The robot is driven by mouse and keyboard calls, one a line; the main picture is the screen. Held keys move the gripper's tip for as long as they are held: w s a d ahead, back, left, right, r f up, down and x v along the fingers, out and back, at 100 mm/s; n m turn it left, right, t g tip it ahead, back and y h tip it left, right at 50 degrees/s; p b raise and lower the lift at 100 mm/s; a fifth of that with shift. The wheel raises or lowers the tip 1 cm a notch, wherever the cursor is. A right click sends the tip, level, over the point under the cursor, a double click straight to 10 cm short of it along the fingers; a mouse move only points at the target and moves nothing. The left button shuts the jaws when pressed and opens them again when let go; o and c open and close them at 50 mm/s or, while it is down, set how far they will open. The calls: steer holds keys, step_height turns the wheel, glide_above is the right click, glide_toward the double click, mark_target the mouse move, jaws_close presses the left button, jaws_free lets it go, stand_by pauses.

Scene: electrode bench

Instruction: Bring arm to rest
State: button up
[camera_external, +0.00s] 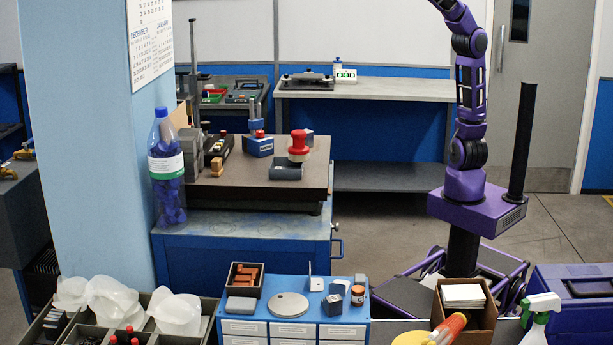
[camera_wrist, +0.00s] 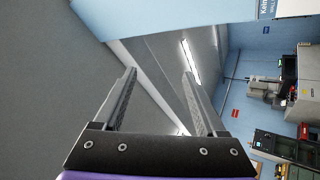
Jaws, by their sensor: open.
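My gripper (camera_wrist: 159,75) shows in the wrist view with its two grey ridged fingers spread wide apart. It is open, and nothing is between the fingers. The wrist view looks past the fingers at a wall, a ceiling light and machines lying sideways in the picture. In the external view my purple arm rises from its base at the right and runs out of the top of the picture. My gripper is outside that view.
A blue drawer cabinet (camera_external: 290,326) with small items stands at the front middle. A blue workbench with a dark plate (camera_external: 235,185) stands behind it.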

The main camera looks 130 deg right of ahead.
steer(key=s+a+r+m+h, duration=0.3)
steer(key=s+r+m+h, duration=0.2)
steer(key=s+r, duration=0.3)
steer(key=w+d+f+m+g+y, duration=0.15)
steer(key=w+f+y, duration=0.25)
steer(key=f, duration=0.4)
steer(key=w+d+f+g+y+p, duration=0.1)
steer(key=w+d+f+g+y, duration=0.2)
steer(key=f, duration=0.5)
steer(key=w+d+f+m+g+y, duration=0.1)
steer(key=w+f+y, duration=0.35)
steer(key=f, duration=0.45)
steer(key=s+a+f+g+y+p, duration=0.3)
steer(key=s+a+f+g+y, duration=0.3)
steer(key=s+a+f+y, duration=0.95)
steer(key=s+f+g+h+p, duration=0.1)
steer(key=s+f+h, duration=0.4)
steer(key=f, duration=0.8)
steer(key=s+f+m+g+h+p, duration=0.1)
steer(key=s+f+g+h, duration=0.3)
steer(key=f, duration=0.9)
steer(key=shift+s+d+f+g+h, duration=0.4)
steer(key=shift+s+h, duration=0.5)
steer(key=shift+s, duration=0.25)
